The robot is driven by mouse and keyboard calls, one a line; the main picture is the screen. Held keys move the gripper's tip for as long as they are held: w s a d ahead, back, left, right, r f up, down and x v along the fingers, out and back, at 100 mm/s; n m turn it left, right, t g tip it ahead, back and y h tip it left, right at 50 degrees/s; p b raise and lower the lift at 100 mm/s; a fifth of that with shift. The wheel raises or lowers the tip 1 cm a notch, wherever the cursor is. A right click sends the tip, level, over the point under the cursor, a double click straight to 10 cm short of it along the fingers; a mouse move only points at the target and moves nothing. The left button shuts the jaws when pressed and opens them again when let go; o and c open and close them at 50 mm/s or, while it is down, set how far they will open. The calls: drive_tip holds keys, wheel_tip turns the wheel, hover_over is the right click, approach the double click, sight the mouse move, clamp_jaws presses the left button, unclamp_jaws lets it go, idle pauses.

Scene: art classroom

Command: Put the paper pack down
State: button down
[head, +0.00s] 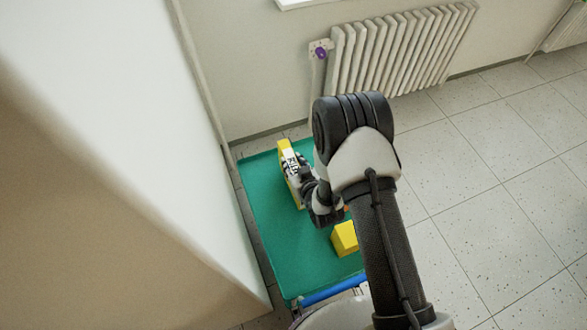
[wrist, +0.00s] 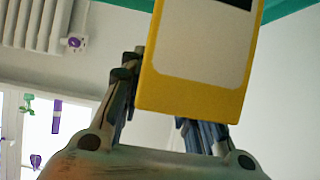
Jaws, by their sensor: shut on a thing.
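The paper pack (head: 284,150) is yellow with a pale label and a dark patch. My gripper (head: 293,166) is shut on it, near the far left part of a green surface (head: 275,235). In the wrist view the pack (wrist: 195,60) fills the top middle, and the fingers (wrist: 165,105) reach along its sides, partly hidden by it. I cannot tell whether the pack touches the green surface. A second yellow object (head: 344,238) sits on the green surface nearer to me, partly hidden by my arm.
A pale wall or cabinet (head: 110,150) rises close to the left of the green surface. A white radiator (head: 400,50) is on the wall behind. A blue bar (head: 334,290) lies at the near edge. Tiled floor (head: 480,200) is clear on the right.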

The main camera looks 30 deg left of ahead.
drive_tip(key=shift+f, duration=0.85)
drive_tip(key=shift+f+b, duration=0.2)
drive_tip(key=shift+b, duration=0.15)
drive_tip(key=c, duration=1.2)
unclamp_jaws()
drive_tip(key=shift+s+d+r+p, duration=0.1)
drive_tip(key=shift+d+r+p, duration=0.05)
drive_tip(key=shift+r+p, duration=0.15)
drive_tip(key=p+v, duration=0.3)
drive_tip(key=v, duration=0.8)
drive_tip(key=shift+s+d, duration=0.2)
drive_tip(key=shift+d, duration=0.1)
